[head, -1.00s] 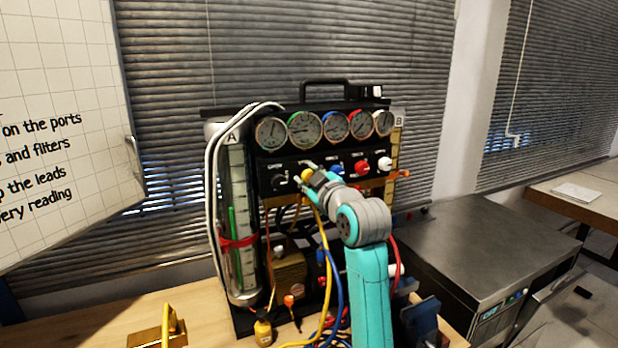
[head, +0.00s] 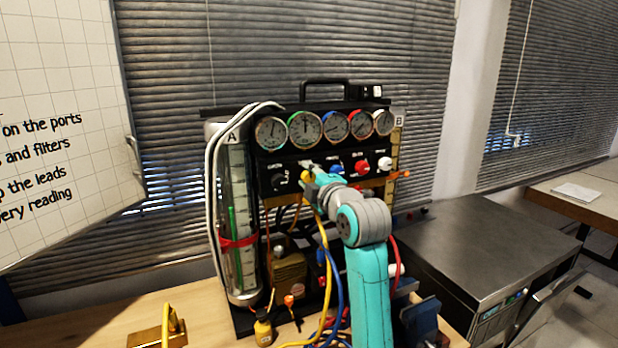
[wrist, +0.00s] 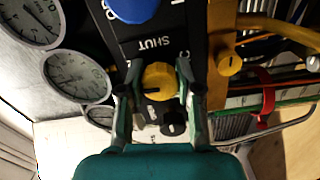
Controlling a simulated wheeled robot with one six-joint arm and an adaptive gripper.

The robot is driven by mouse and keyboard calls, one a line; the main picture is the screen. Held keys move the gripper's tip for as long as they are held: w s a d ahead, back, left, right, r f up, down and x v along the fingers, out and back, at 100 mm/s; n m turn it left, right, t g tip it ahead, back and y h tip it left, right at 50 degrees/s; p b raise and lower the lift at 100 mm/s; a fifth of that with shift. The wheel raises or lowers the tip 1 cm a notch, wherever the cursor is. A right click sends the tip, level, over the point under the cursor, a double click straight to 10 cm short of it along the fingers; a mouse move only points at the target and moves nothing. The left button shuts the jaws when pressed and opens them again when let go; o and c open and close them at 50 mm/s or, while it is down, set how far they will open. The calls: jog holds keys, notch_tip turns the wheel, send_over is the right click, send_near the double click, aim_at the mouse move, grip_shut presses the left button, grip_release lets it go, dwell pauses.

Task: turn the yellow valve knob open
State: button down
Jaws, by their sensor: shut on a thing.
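The yellow valve knob (wrist: 160,82) sits on the black front panel, between the two fingers of my gripper (wrist: 157,90) in the wrist view. The fingers are shut on it, one on each side. The word SHUT is printed on the panel just above the knob in that view; the other lettering beside it is partly hidden by a finger. I cannot tell exactly where the knob points. In the head view my gripper (head: 311,178) reaches the panel at the yellow knob (head: 304,175), which is mostly covered.
A blue knob (head: 336,167), a red knob (head: 361,167) and a white knob (head: 384,163) sit to the right; a black knob (head: 279,181) sits to the left. Several gauges are above. A yellow hose (head: 325,262) and a blue hose (head: 337,285) hang below.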

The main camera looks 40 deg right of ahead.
dwell(0.4)
jog(key=c, duration=0.8)
grip_release()
jog(key=shift+o, duration=0.2)
jog(key=v, duration=1.2)
